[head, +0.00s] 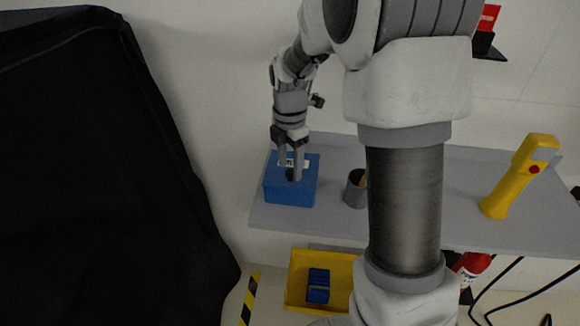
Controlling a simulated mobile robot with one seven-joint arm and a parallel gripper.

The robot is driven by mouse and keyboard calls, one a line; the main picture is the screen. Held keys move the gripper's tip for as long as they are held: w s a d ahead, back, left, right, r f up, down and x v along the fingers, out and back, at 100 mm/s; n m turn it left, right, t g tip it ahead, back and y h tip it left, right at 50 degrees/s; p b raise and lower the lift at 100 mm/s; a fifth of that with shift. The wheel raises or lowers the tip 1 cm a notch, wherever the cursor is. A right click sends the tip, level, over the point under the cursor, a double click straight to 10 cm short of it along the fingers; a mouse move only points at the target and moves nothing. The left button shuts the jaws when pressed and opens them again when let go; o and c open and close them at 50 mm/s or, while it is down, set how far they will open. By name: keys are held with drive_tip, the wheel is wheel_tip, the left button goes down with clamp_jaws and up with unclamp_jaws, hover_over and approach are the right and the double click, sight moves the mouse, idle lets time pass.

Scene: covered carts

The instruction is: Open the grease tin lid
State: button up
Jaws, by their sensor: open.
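A blue box-shaped tin (290,193) stands on the left end of a grey shelf; I take it to be the grease tin. A white label shows near its top back. My gripper (292,178) points down at the tin's top, with its fingers in front of the label and around or close to a small dark part there. The fingers are open. Whether they touch the tin or its lid cannot be told from this view. The tin looks closed, though the fingers hide part of its top.
The grey shelf (470,225) also holds a dark cup (355,190) and a yellow handheld device (518,177). Below is a yellow tray (340,268) with a blue object (318,286) in it. A black-covered cart (90,190) fills the left. A red object (471,266) and cables are lower right.

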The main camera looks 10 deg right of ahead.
drive_tip(key=shift+f, duration=0.5)
clamp_jaws()
drive_tip(key=shift+r, duration=0.1)
idle(1.1)
